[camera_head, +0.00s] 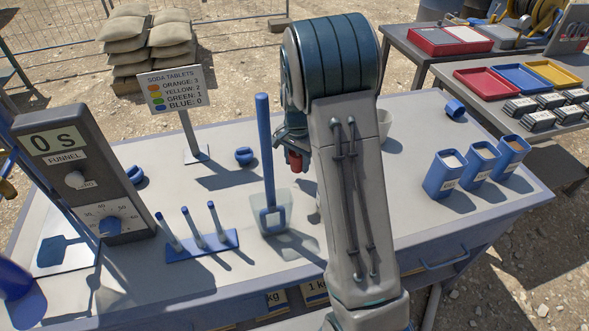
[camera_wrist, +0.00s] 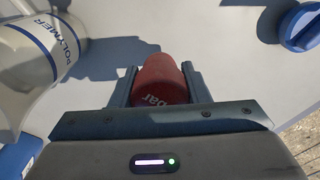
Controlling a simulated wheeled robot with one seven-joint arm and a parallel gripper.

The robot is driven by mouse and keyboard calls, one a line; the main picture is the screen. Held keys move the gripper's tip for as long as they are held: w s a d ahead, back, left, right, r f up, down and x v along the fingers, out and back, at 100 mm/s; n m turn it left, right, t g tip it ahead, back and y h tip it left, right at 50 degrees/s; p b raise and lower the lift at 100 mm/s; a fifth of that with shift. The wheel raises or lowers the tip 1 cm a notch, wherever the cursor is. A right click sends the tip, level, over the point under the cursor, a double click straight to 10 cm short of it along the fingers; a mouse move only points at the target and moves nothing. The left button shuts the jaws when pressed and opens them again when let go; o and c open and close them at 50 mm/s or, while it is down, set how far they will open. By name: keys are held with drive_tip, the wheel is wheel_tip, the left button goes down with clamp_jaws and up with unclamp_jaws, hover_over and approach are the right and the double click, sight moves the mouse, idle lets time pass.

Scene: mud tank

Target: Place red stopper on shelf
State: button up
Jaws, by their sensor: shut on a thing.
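The red stopper (camera_wrist: 160,80) is between the two fingers of my gripper (camera_wrist: 160,88) in the wrist view, with part of some lettering showing on it. My gripper is shut on it. In the head view the red stopper (camera_head: 294,161) shows just below my gripper (camera_head: 291,148), left of my arm, above the grey table top (camera_head: 225,150). My arm hides part of the table behind it. I cannot tell which surface is the shelf.
A blue-handled paddle (camera_head: 265,150) stands upright in a clear vessel close left of my gripper. A white POLYMER container (camera_wrist: 35,65) is at the left of the wrist view. Blue containers (camera_head: 445,175) stand at the right. A funnel timer box (camera_head: 80,175) is at the left.

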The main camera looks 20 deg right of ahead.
sight(295, 172)
drive_tip(key=shift+a+f, duration=0.15)
drive_tip(key=shift+a, duration=0.1)
drive_tip(key=shift+f, duration=2)
drive_tip(key=shift+f, duration=0.15)
drive_tip(key=o, duration=1)
